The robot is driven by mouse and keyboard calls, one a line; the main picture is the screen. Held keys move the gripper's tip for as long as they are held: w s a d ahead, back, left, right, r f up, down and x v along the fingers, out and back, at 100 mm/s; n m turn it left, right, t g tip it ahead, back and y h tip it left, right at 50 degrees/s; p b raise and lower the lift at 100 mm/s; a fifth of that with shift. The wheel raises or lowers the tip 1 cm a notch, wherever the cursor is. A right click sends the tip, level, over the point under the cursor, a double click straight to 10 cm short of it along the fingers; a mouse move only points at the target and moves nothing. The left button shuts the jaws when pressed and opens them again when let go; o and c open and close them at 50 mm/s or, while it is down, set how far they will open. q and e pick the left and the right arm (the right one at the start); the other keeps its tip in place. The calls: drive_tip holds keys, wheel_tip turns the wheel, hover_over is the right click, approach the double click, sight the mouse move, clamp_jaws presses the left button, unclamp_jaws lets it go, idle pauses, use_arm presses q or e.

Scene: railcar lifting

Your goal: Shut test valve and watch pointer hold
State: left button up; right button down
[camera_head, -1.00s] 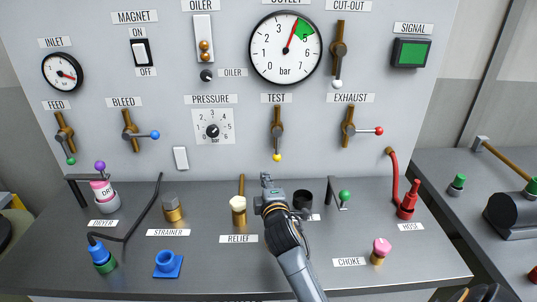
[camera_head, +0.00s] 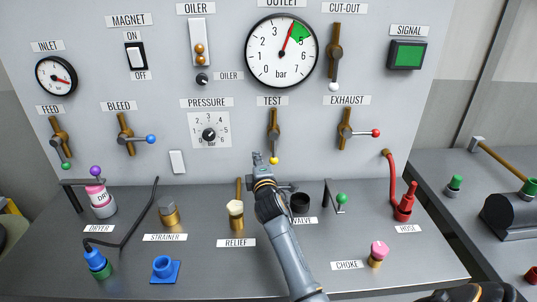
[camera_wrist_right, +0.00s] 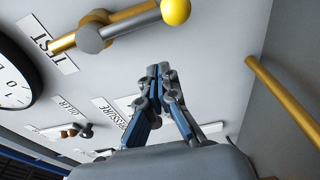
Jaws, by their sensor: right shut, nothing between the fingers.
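The test valve (camera_head: 273,130) is on the upright panel under the TEST label. Its lever hangs straight down and ends in a yellow knob (camera_head: 273,160). In the right wrist view the yellow knob (camera_wrist_right: 176,11) is at the top, apart from the fingers. My right gripper (camera_head: 257,160) is shut and empty, just left of the knob. Its closed fingertips (camera_wrist_right: 161,78) show in the wrist view. The outlet gauge (camera_head: 282,50) is above the valve; its red pointer stands a little past 4 bar, at the green sector's edge. My left gripper is out of view.
The exhaust valve (camera_head: 347,131) has its lever level to the right, with a red knob. The pressure dial (camera_head: 209,134) is left of the test valve. The relief fitting (camera_head: 236,213) and a black cup (camera_head: 300,203) stand on the shelf on either side of my right arm.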

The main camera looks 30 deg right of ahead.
sight(274, 148)
drive_tip(key=shift+w+d+r+p, duration=0.1)
drive_tip(key=shift+w+d+p, duration=0.3)
drive_tip(key=shift+w+d, duration=0.55)
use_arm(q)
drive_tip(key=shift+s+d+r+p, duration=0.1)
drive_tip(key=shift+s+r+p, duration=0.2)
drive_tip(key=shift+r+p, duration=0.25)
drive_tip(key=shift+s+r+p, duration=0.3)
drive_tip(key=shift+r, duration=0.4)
use_arm(e)
drive_tip(key=shift+s+d, duration=1)
drive_tip(key=shift+s, duration=0.2)
drive_tip(key=shift+f, duration=0.2)
